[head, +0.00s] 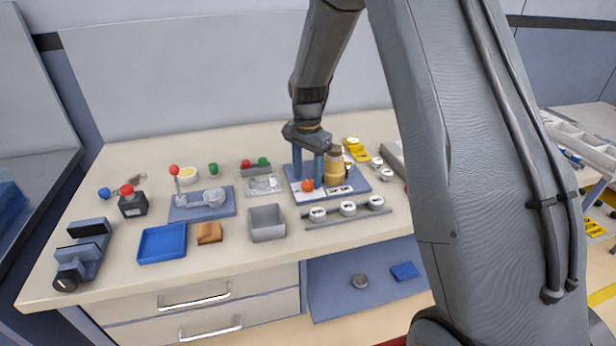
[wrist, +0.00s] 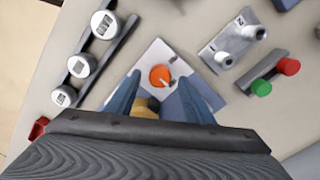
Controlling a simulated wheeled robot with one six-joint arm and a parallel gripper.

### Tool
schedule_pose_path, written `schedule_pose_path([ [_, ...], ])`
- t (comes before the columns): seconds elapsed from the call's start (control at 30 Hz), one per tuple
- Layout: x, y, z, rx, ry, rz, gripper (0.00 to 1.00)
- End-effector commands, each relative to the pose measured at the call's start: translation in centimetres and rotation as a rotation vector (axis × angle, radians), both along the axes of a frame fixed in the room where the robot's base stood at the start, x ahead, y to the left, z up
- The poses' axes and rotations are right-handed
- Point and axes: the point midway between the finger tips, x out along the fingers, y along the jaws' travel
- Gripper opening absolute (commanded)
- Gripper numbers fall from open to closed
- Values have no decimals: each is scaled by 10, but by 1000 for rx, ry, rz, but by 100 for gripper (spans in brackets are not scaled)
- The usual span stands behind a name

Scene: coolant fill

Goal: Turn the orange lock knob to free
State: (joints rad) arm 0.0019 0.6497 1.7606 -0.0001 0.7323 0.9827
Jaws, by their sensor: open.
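The orange lock knob (head: 307,185) sits on a white plate on a blue-grey base (head: 362,186). In the wrist view the round knob (wrist: 158,78) shows a light pointer mark, and it lies just past and between the two finger ends. My gripper (head: 307,177) is over the base with its blue fingers pointing down. Its fingers (wrist: 158,84) stand apart with a gap on both sides of the knob. I cannot tell whether either finger touches it. A tan bottle with a brown cap (head: 335,168) stands right beside the fingers; in the wrist view it is mostly hidden.
A rail with white round gauges (head: 348,208) runs in front of the base. A grey bin (head: 267,222) and a grey fitting block (head: 262,185) stand to its left, with red and green knobs (head: 263,161) behind. A blue tray (head: 162,243) lies farther left.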

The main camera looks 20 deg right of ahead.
Motion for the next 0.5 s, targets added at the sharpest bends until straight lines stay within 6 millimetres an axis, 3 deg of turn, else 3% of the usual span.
schedule_pose_path([
  [0.2,0,0,-16,0,0,1,48],
  [0.5,0,0,-18,0,-1,1,44],
])
